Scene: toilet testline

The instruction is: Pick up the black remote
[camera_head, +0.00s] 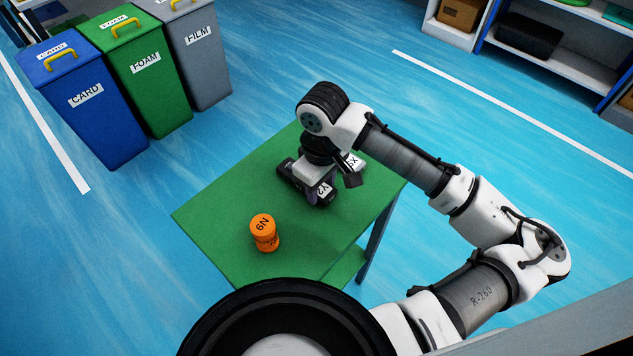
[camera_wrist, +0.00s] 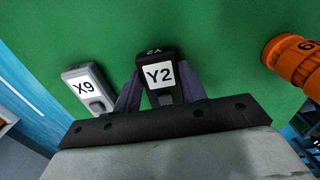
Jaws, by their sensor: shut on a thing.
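The black remote (camera_wrist: 158,76) carries a white label reading Y2. In the wrist view it sits between the two fingers of my gripper (camera_wrist: 160,88), which is shut on it. In the head view the black remote (camera_head: 325,191) shows at the green table top, partly hidden under my gripper (camera_head: 312,184). I cannot tell whether it touches the table or is slightly above it.
A grey remote labelled X9 (camera_wrist: 87,88) lies just left of my gripper in the wrist view. An orange container (camera_head: 264,233) stands on the green table (camera_head: 215,215). Blue (camera_head: 85,105), green (camera_head: 145,75) and grey (camera_head: 200,55) bins stand on the floor beyond.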

